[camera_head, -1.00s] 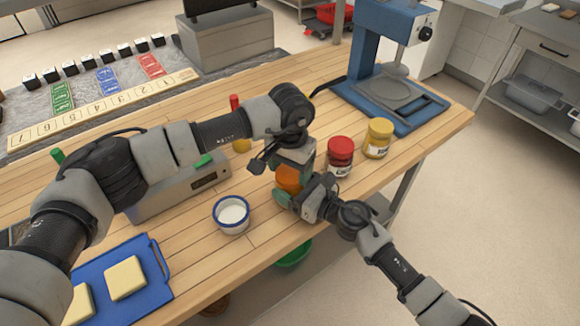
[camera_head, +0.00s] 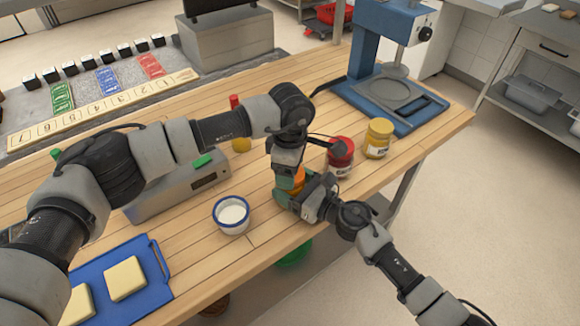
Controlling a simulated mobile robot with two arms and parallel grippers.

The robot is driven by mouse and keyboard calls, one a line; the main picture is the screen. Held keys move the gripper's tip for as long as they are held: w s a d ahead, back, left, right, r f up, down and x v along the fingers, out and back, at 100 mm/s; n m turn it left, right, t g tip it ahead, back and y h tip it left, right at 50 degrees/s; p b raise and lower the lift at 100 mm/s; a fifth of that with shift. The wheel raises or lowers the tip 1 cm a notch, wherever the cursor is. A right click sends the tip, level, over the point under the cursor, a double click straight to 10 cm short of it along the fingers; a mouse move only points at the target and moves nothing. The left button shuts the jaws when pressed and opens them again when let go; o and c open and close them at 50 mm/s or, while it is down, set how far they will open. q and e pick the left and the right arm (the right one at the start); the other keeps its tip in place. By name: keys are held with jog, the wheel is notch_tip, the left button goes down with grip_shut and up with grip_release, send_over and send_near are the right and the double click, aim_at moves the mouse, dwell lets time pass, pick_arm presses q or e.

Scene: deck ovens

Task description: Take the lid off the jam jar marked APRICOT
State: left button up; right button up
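An orange jar (camera_head: 298,182), partly hidden, stands near the table's front edge; no label reading APRICOT can be made out on it. My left gripper (camera_head: 286,176) points down at the top of this jar, its fingertips and the lid mostly hidden. Whether it grips the lid cannot be told. My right gripper (camera_head: 288,196) comes in from the front right, low on the jar, and appears closed around its body. A red-lidded jar (camera_head: 341,165) and a yellow-lidded jar (camera_head: 378,138) stand to the right.
A white cup with a blue rim (camera_head: 231,228) stands left of the jar, near a grey scale-like box (camera_head: 165,200). A blue board (camera_head: 155,298) lies front left. A blue press (camera_head: 385,100) stands at the back right. Bare wood lies behind the jars.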

pick_arm(q)
jog(key=n, duration=2)
jog(key=shift+r, duration=0.1)
jog(key=n, duration=0.7)
jog(key=shift+n, duration=0.4)
jog(key=n, duration=0.5)
